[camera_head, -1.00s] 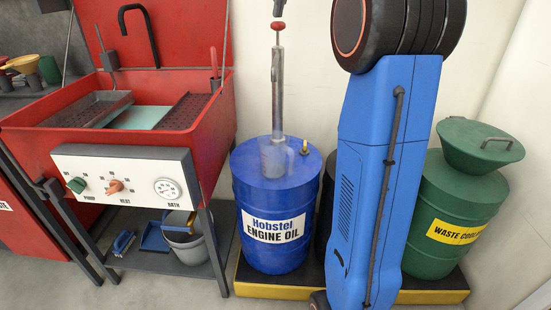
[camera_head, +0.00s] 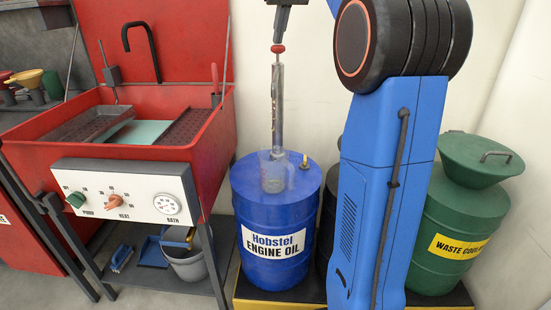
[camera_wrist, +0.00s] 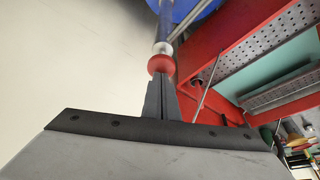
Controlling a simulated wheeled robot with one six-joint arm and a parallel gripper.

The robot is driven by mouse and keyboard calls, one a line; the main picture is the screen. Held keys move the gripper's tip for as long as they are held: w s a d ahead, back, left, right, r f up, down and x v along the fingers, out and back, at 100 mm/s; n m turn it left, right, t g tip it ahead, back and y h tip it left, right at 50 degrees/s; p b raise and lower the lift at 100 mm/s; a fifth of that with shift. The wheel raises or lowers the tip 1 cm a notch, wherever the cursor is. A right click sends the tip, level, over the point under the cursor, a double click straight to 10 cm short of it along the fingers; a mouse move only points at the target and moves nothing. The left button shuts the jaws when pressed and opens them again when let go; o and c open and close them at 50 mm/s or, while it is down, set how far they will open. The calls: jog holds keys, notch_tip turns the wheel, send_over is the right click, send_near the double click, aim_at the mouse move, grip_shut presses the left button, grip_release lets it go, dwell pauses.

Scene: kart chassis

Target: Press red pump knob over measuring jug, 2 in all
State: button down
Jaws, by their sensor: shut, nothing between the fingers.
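The red pump knob (camera_head: 277,48) tops an upright, pale pump tube (camera_head: 278,100) on the blue engine oil drum (camera_head: 275,215). The clear measuring jug (camera_head: 272,171) stands on the drum lid, in front of the tube's lower end. Whether it holds oil I cannot tell. My gripper (camera_head: 278,41) points down right above the knob, fingers together and empty. In the wrist view the fingertips (camera_wrist: 160,82) meet the near side of the red knob (camera_wrist: 161,64) in the picture. They are touching it or very close; which, I cannot tell.
A red parts washer (camera_head: 130,140) with a raised lid stands left of the drum. A green waste coolant drum (camera_head: 465,220) stands at the right, partly behind my blue arm. A brass-coloured fitting (camera_head: 306,162) rises from the drum lid. Bare wall lies behind the pump.

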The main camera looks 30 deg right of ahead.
jog(key=shift+f, duration=1.15)
jog(key=shift+r, duration=2.5)
jog(key=shift+f, duration=0.3)
